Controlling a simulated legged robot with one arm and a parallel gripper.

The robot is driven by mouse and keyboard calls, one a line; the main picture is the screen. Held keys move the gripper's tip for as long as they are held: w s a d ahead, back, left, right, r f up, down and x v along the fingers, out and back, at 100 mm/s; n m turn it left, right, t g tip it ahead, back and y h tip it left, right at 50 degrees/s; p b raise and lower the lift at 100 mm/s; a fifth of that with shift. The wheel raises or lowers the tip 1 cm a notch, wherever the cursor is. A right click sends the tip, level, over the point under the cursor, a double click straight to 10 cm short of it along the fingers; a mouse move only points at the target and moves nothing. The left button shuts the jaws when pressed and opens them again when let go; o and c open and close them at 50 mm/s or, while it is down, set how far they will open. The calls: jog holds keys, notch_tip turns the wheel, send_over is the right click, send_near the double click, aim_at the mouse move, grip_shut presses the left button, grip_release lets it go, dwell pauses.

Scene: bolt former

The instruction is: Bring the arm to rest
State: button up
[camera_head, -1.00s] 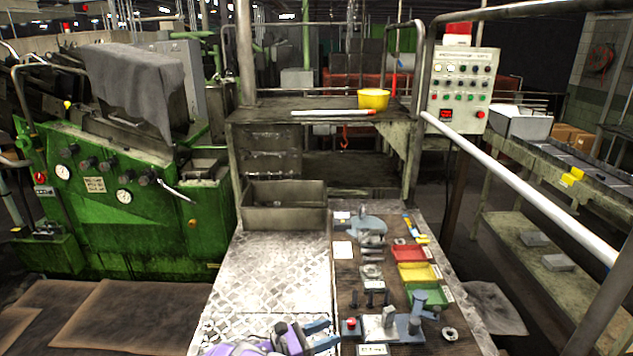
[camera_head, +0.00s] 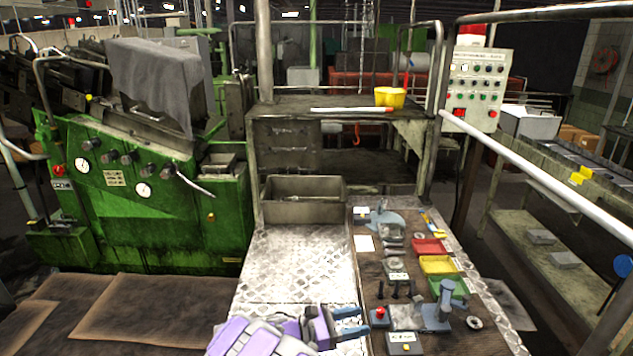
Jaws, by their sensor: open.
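My gripper (camera_head: 352,322) shows at the bottom centre of the head view, at the end of my purple and grey arm. Its two blue-grey fingers point right and stand apart, with nothing seen between them. It is over the near end of the bare metal plate (camera_head: 298,262), just left of the wooden work board (camera_head: 370,273). Whether it touches the plate cannot be told. The rest of my arm runs out of the lower edge of the picture.
The board holds a red-button box (camera_head: 380,317), a small press (camera_head: 443,305), and red (camera_head: 429,247), yellow (camera_head: 438,265) and green trays. An open metal bin (camera_head: 303,209) stands behind the plate. A green machine (camera_head: 150,215) is on the left, a white rail (camera_head: 540,185) on the right.

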jog(key=s+d+r+m+g+y, duration=0.1)
jog(key=s+d+r+m+g, duration=0.45)
jog(key=d+r, duration=0.35)
jog(key=s+d+r+m+g+y, duration=0.3)
jog(key=s+d+m+y, duration=0.35)
jog(key=s, duration=0.65)
jog(key=s+a+m+t+y, duration=0.1)
jog(key=s+a+m+y, duration=0.2)
jog(key=s, duration=0.4)
jog(key=s+a+f+m+y, duration=0.1)
jog(key=s+a+m+y, duration=0.1)
jog(key=s, duration=0.5)
jog(key=s+a+m+t+y+b, duration=0.1)
jog(key=s+a+m+y, duration=0.2)
jog(key=s+a+y, duration=0.2)
jog(key=shift+s+a+f+m+t, duration=0.2)
jog(key=shift+s+f+m+t, duration=0.15)
jog(key=shift+s, duration=0.65)
